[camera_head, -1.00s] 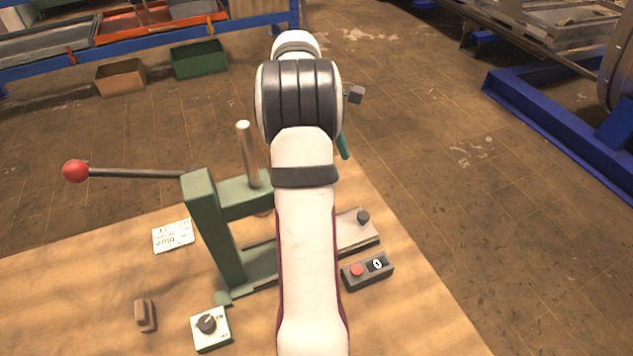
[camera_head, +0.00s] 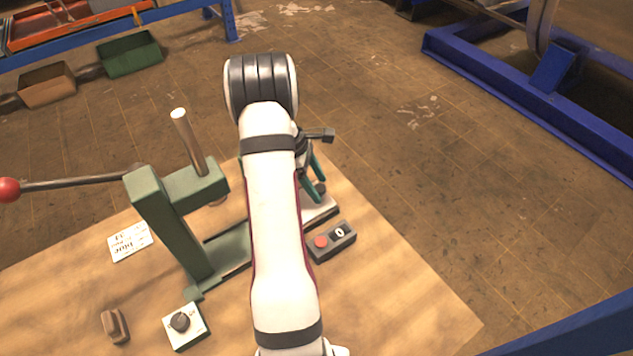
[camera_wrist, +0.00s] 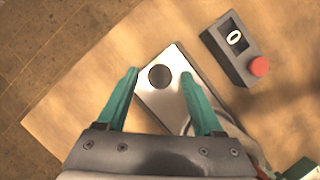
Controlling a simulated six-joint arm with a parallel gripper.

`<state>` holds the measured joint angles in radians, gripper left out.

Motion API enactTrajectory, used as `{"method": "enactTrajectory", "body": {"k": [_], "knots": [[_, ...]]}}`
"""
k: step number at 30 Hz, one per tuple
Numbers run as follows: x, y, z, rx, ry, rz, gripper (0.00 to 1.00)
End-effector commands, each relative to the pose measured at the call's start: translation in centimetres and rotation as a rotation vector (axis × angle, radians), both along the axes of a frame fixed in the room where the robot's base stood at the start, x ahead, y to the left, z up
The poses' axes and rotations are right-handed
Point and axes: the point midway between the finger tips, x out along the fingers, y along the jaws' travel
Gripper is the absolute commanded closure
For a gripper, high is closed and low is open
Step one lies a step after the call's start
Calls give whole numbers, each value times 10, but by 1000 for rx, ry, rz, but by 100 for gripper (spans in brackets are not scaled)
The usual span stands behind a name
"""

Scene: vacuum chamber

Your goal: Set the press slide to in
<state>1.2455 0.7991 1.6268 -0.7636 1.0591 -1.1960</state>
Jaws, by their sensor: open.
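The press slide (camera_wrist: 182,84) is a flat pale metal plate with a dark round knob (camera_wrist: 160,76) near its outer end. In the head view the slide (camera_head: 322,212) sticks out to the right of the green press (camera_head: 172,210), partly hidden by my arm. My gripper (camera_wrist: 160,82) is open above the slide's outer end, its teal fingers on either side of the knob with gaps. The gripper also shows in the head view (camera_head: 317,190), pointing down by the knob. I cannot tell whether the fingertips are at knob height.
A control box (camera_head: 332,242) with a red button and a 0 display stands close beside the slide. A dial box (camera_head: 186,325), a brown block (camera_head: 115,325) and a label card (camera_head: 128,241) lie left. The press lever (camera_head: 80,182) reaches left. The table's right part is clear.

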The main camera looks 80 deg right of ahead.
Motion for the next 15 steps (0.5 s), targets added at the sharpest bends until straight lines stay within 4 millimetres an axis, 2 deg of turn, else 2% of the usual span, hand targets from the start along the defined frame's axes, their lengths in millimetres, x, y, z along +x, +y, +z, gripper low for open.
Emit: {"method": "enactTrajectory", "body": {"k": [2, 12, 13, 15], "knots": [[0, 0, 0, 0, 0, 0, 35], [0, 0, 1, 0, 0, 0, 96], [0, 0, 1, 0, 0, 0, 100], [0, 0, 1, 0, 0, 0, 100]]}}
